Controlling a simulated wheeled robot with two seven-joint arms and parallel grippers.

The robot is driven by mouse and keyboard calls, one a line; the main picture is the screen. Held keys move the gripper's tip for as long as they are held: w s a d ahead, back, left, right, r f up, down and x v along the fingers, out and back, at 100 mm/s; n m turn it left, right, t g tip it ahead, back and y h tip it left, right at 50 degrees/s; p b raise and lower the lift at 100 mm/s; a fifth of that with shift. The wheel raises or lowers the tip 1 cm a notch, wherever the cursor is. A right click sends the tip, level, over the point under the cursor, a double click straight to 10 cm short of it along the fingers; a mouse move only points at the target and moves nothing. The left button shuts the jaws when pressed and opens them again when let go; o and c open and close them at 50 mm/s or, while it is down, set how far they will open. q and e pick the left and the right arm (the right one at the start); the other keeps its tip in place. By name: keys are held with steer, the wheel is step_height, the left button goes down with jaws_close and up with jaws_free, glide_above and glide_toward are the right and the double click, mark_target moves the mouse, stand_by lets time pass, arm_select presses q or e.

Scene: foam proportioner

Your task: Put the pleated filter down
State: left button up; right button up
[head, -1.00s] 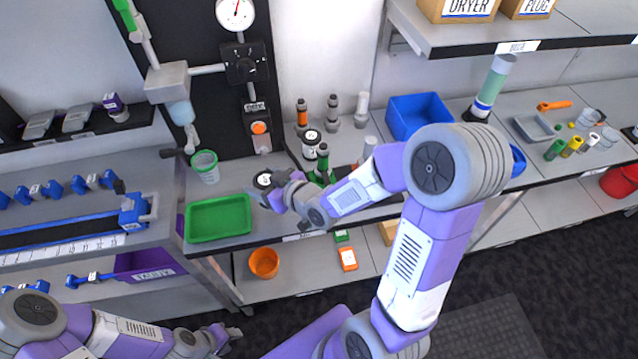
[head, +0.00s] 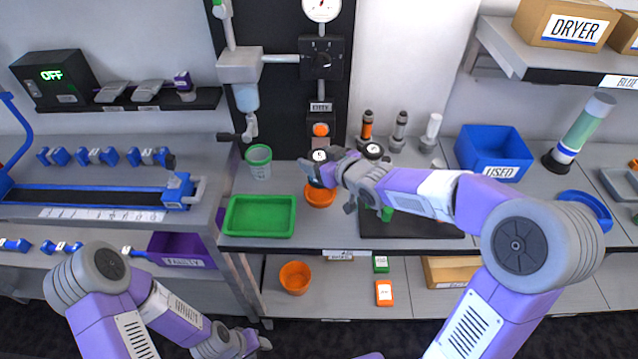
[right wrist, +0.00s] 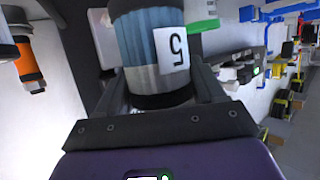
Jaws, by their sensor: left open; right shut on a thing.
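The pleated filter (right wrist: 152,50) is a cylinder with blue and pale pleats, dark end bands and a white label reading 5. In the right wrist view it stands between the two fingers of my right gripper (right wrist: 160,92), which is shut on it. In the head view my right gripper (head: 326,174) holds the filter (head: 319,156) over the bench, by the orange bowl (head: 320,196); I cannot tell the gap below it. My left gripper (head: 258,344) is open and empty, low in front of the bench.
A green tray (head: 259,232) lies left of the orange bowl, with a green-rimmed cup (head: 258,162) behind it. A dark mat (head: 420,226) is partly under my right arm. Several fittings stand behind. A blue USED bin (head: 494,150) is to the right.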

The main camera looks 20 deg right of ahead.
step_height(320, 180, down, 6)
steer(key=b, duration=0.2)
steer(key=shift+r+b, duration=0.2)
steer(key=shift+b, duration=0.1)
steer(key=shift+r, duration=0.1)
steer(key=shift+f+b, duration=0.3)
steer(key=shift+f, duration=0.1)
steer(key=o, duration=1.1)
steer(key=shift+r, duration=0.15)
